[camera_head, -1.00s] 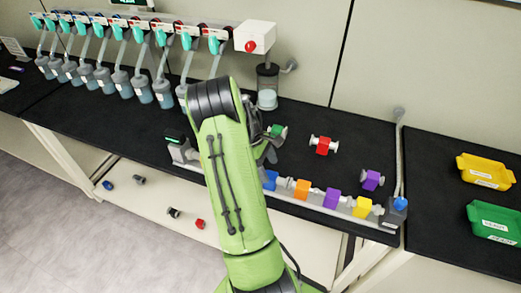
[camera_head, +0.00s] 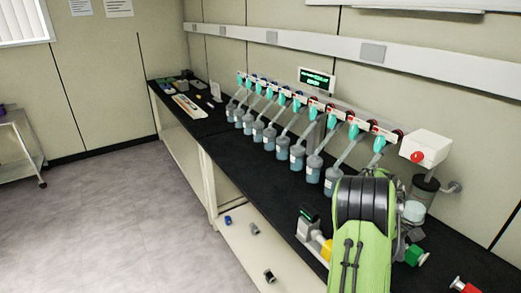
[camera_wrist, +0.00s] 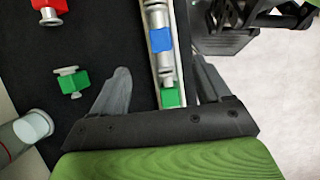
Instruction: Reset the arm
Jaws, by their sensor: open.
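My green arm (camera_head: 362,235) rises at the lower right of the head view, and its body hides most of the gripper there. In the wrist view my gripper (camera_wrist: 160,70) is open, with its two dark fingers spread on either side of a pale rail. A blue block (camera_wrist: 161,40) and a green block (camera_wrist: 171,97) sit in that rail, the green one between the fingers. I cannot tell whether the fingers touch the rail. Nothing is held between them.
A green fitting (camera_wrist: 74,83) and a red fitting (camera_wrist: 48,5) lie on the black bench. Open floor (camera_head: 130,220) lies at left.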

